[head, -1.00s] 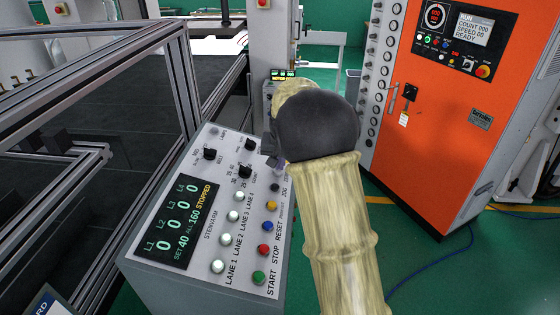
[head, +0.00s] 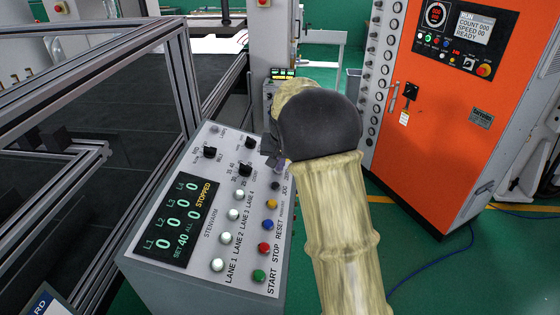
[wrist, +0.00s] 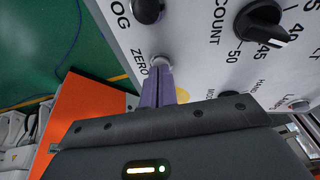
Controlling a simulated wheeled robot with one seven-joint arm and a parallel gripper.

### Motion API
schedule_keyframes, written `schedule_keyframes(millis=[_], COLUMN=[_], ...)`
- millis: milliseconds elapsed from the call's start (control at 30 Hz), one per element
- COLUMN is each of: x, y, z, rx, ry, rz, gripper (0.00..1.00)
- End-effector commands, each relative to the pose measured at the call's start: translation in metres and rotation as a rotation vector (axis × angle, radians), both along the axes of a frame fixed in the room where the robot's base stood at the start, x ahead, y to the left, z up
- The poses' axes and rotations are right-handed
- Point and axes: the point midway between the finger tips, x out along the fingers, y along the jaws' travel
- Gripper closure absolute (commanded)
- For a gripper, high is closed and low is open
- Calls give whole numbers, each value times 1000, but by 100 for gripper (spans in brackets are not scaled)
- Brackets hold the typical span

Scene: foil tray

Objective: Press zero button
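The sloped control panel (head: 226,165) stands left of centre in the head view. In the wrist view the pale round zero button (wrist: 161,62) sits beside the label ZERO. My gripper (wrist: 157,74) has its purple fingers together, with nothing between them. The fingertips overlap the lower edge of the button; I cannot tell whether they touch it. In the head view my gripper (head: 279,163) is at the panel's upper right edge, and my arm hides the zero button. The panel's display (head: 178,221) reads ALL 0, SET 40 and STOPPED.
A black knob (wrist: 262,22) and a dark button (wrist: 146,10) by the JOG label are near the fingers. Coloured buttons such as the green START button (head: 258,276) line the panel's right side. An orange cabinet (head: 440,120) stands at the right.

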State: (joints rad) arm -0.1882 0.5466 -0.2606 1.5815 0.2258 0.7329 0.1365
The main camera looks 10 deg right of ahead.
Motion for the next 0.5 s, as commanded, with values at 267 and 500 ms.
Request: schedule_keyframes(millis=[267,500], x=[-2,-13], y=[-9,-8], z=[38,70], rx=[0,0], ry=[-18,-22], rz=[0,1], gripper=[100,100])
